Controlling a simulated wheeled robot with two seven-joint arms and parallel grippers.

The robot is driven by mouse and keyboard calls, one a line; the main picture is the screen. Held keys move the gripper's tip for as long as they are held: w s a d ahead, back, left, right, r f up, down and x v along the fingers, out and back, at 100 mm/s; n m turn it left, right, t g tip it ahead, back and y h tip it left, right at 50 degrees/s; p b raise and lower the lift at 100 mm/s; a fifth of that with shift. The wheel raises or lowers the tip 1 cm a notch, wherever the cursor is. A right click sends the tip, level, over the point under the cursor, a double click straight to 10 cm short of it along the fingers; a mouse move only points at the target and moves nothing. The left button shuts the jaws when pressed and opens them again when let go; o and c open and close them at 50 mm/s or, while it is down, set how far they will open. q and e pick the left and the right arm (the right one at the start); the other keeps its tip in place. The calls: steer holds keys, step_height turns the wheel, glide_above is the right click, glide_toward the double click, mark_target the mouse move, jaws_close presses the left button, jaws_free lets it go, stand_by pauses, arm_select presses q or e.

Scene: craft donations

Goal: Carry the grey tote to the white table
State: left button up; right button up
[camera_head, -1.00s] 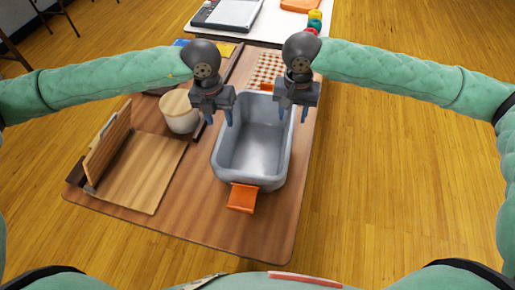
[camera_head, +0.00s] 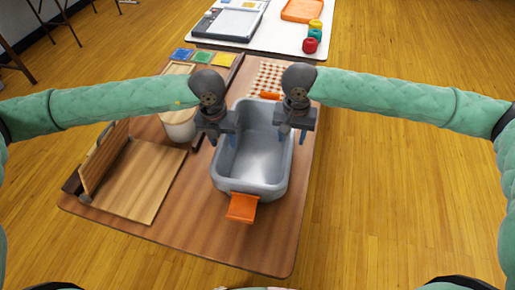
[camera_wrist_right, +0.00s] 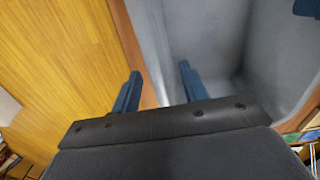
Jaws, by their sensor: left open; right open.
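The grey tote (camera_head: 256,160), an open tub with an orange handle (camera_head: 242,208) at its near end and another (camera_head: 270,95) at its far end, sits on the brown wooden table (camera_head: 230,240). It looks empty. My left gripper (camera_head: 217,138) is open at the tote's left rim. My right gripper (camera_head: 292,136) is open at the right rim; in the right wrist view its two blue fingers (camera_wrist_right: 158,88) stand apart, with the tote's wall (camera_wrist_right: 155,45) between or just beyond them. I cannot tell whether either gripper touches the rim. The white table (camera_head: 275,30) stands beyond the wooden one.
The floor at right is clear.

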arm_select(q)
steer(key=shift+d+f, duration=0.15)
steer(key=shift+f, duration=1.65)
arm_select(e)
steer(key=shift+f, duration=1.8)
arm_select(q)
jaws_close()
arm_select(e)
jaws_close()
